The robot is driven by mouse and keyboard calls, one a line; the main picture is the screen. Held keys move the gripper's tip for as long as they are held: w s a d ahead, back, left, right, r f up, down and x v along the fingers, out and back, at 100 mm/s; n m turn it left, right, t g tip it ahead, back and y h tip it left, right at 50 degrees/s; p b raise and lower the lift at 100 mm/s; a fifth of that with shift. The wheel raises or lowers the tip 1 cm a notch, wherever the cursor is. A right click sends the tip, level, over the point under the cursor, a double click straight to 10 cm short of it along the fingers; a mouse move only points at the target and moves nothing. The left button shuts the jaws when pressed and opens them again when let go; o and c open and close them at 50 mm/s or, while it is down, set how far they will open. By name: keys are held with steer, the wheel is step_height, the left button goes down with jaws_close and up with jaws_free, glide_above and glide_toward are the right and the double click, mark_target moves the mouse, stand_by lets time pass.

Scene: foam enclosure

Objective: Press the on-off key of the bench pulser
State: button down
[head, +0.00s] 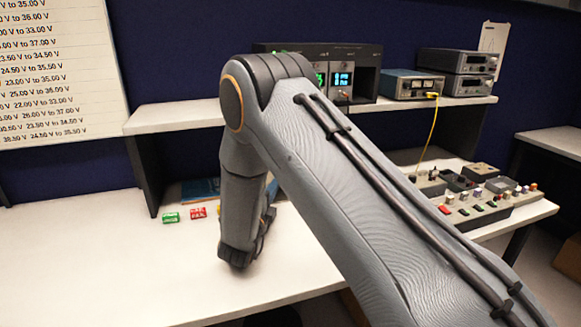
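No device carries a label I can read as bench pulser, and I cannot make out an on-off key. Candidates stand on the white shelf: a black rack (300,48) with lit green and cyan displays, partly behind my arm; a blue-sided instrument (413,85) with a yellow cable at its front; and two stacked grey instruments (467,62) to its right. My arm rises from the lower right, bends, and hangs down over the white bench left of centre.
Small boxes with knobs and coloured buttons (480,205) crowd the bench's right end. A green block (171,217) and red block (198,213) lie left of my wrist, near a blue item (201,190) under the shelf (180,115). The bench's left front (90,270) is clear.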

steer(key=shift+s+d+r, duration=0.1)
steer(key=shift+s+r, duration=0.1)
steer(key=shift+s, duration=0.15)
steer(key=s+d+r+p, duration=0.1)
steer(key=s+r+p, duration=0.1)
steer(key=s, duration=0.3)
steer(key=shift+s+d+p, duration=0.2)
steer(key=shift+d+p, duration=0.05)
steer(key=shift+p, duration=0.35)
steer(key=shift+r, duration=0.1)
